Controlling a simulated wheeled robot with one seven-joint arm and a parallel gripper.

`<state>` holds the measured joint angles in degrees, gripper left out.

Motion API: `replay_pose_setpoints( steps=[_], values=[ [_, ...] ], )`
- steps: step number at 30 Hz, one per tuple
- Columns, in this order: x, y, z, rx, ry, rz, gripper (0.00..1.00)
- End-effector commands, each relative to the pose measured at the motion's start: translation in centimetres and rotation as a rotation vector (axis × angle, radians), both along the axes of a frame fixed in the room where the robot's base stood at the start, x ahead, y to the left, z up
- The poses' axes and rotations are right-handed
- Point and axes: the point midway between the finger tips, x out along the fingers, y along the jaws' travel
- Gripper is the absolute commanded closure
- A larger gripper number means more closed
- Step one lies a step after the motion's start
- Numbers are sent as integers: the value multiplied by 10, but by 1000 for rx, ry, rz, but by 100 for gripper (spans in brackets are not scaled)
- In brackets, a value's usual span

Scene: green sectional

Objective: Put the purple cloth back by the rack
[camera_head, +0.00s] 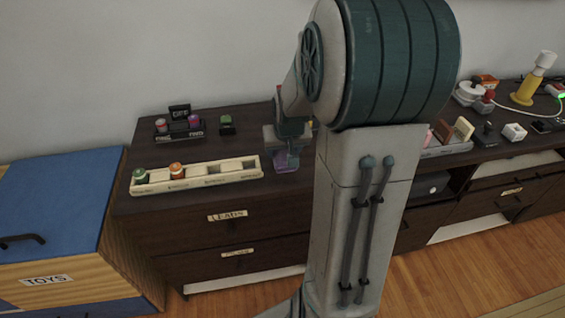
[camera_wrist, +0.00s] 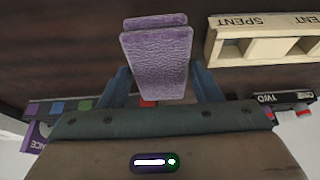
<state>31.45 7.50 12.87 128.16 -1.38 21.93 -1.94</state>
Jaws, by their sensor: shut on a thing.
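The purple cloth (camera_wrist: 158,65) is a folded, textured piece between the two blue fingers of my gripper (camera_wrist: 155,88) in the wrist view. My gripper is shut on it. In the head view the cloth (camera_head: 286,163) shows as a small purple patch below my gripper (camera_head: 287,148), over the dark cabinet top, right of the long cream tray. Whether it touches the top I cannot tell. No thing is clearly marked as the rack; a strip with coloured squares (camera_wrist: 62,108) lies at the lower left of the wrist view, partly hidden by my gripper.
The cream tray (camera_head: 222,177) has compartments, with two small rolls at its left; its end (camera_wrist: 213,45) marked SPENT shows in the wrist view. A black holder (camera_head: 180,130) stands behind it. My arm hides the cabinet's middle. Chargers and a yellow lamp (camera_head: 525,90) stand at right.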

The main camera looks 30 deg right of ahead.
Motion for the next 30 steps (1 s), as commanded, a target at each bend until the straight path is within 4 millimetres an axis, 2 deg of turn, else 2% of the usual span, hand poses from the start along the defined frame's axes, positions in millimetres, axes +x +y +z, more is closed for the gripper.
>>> replay_pose_setpoints(
  steps=[5,12,23,24,25,26,30],
  values=[
    [0,4,-10,1,2,-2,63],
    [0,3,-43,1,2,-2,63],
    [0,3,-47,1,0,-2,63],
    [0,3,-45,0,-1,-2,34],
    [0,3,-45,0,-1,-2,25],
    [0,3,-45,0,0,-2,20],
    [0,3,-45,0,0,-2,20]
  ],
)
